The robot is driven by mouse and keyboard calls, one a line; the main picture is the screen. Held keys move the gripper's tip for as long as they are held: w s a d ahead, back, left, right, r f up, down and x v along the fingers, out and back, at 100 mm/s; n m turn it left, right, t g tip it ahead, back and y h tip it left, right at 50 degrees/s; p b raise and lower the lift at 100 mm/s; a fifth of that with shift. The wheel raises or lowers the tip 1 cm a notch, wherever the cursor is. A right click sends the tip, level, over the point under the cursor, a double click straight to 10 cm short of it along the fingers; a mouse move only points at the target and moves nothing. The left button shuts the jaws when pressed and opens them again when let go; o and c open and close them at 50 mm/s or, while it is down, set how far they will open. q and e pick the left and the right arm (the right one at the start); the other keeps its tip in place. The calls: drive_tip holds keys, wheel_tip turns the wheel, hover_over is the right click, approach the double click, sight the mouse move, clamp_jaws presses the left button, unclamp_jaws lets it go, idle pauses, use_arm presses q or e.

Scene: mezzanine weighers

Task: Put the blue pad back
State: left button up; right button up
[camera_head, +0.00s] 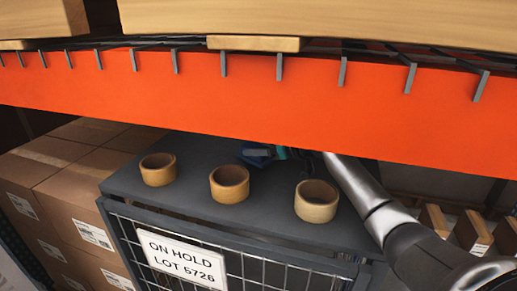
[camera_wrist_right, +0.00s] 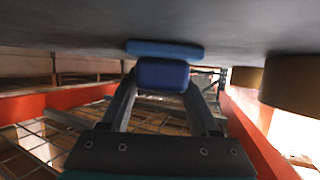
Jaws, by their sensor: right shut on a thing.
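The blue pad (camera_head: 257,153) is at the back of the dark grey cabinet top (camera_head: 200,150), under the orange beam. In the wrist view the pad shows as a flat blue slab (camera_wrist_right: 165,48) against the grey surface, with a darker blue block on it between my fingers. My right gripper (camera_wrist_right: 162,76) is shut on that block. In the head view my right gripper (camera_head: 281,153) is small and partly hidden beside the pad, its arm coming in from the right. My left gripper is not in view.
Three tape rolls stand on the cabinet top: left (camera_head: 158,170), middle (camera_head: 229,184) and right (camera_head: 316,201). The orange beam (camera_head: 250,105) crosses low above them. A caged front carries an "ON HOLD" sign (camera_head: 182,262). Cardboard boxes (camera_head: 75,190) stand at left.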

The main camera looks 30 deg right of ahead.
drive_tip(key=shift+d+r, duration=0.1)
drive_tip(key=shift+f, duration=0.2)
drive_tip(key=o, duration=1.4)
